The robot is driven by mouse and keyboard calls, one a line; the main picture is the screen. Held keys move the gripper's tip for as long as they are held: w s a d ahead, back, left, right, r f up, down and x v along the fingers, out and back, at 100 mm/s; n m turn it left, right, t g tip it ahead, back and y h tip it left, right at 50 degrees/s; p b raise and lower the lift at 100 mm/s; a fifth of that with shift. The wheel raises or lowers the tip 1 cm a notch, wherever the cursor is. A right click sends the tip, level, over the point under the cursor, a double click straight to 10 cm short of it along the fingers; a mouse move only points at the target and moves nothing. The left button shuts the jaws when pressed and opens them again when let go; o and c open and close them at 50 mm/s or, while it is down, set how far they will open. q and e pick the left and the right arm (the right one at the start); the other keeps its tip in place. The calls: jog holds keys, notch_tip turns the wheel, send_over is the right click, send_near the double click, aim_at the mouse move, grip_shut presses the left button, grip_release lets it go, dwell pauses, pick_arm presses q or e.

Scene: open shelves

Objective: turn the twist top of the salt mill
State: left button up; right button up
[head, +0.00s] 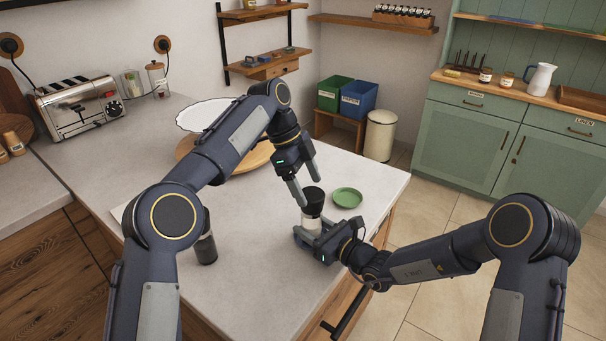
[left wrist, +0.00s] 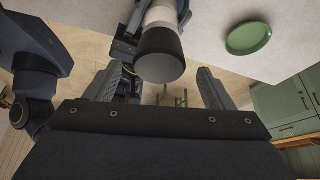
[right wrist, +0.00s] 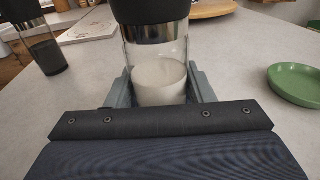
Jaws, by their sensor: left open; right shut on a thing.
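The salt mill (head: 313,207) stands upright on the counter, with a clear body holding white salt (right wrist: 160,82) and a black twist top (head: 313,196). My right gripper (head: 315,238) is shut on the mill's lower body from the front. My left gripper (head: 309,190) is open, pointing down just above the black top. In the left wrist view the top (left wrist: 160,54) lies ahead, between and beyond the open fingers (left wrist: 166,85). The fingers do not appear to touch it.
A green dish (head: 347,198) lies right of the mill. A dark pepper-filled mill (head: 206,246) stands to the left. The counter's right edge is close to the mill.

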pick_arm(q)
jog(key=shift+v, duration=2)
jog(key=shift+d, duration=0.1)
